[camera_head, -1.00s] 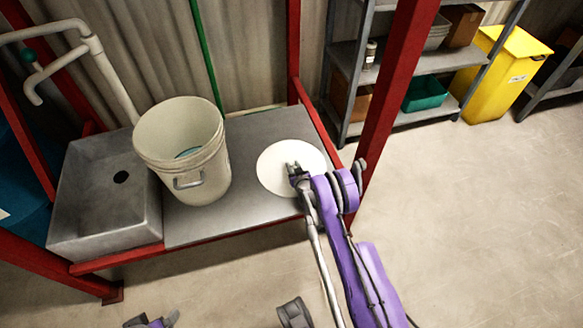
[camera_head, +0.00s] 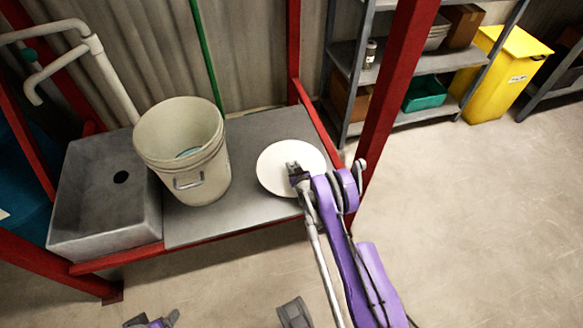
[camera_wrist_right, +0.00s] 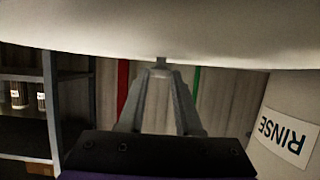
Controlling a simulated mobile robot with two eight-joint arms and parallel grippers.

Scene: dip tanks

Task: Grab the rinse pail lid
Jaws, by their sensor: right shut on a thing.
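The rinse pail lid (camera_head: 275,179) is a white round disc at the right end of the grey metal bench top, to the right of the pail. In the head view my right gripper (camera_head: 294,168) is over its middle. In the right wrist view the lid (camera_wrist_right: 160,28) fills the top edge, and the two fingers (camera_wrist_right: 160,68) meet at a small grey piece at its surface; they are shut on the lid there. The off-white rinse pail (camera_head: 180,150) stands open on the bench. Part of my left gripper (camera_head: 152,322) shows at the bottom edge, mostly cut off.
A grey sink (camera_head: 105,205) with a white pipe is left of the pail. A red post (camera_head: 390,90) rises close to the right of my right gripper. Behind are grey shelves (camera_head: 440,62) and a yellow bin (camera_head: 500,80). The floor at right is clear.

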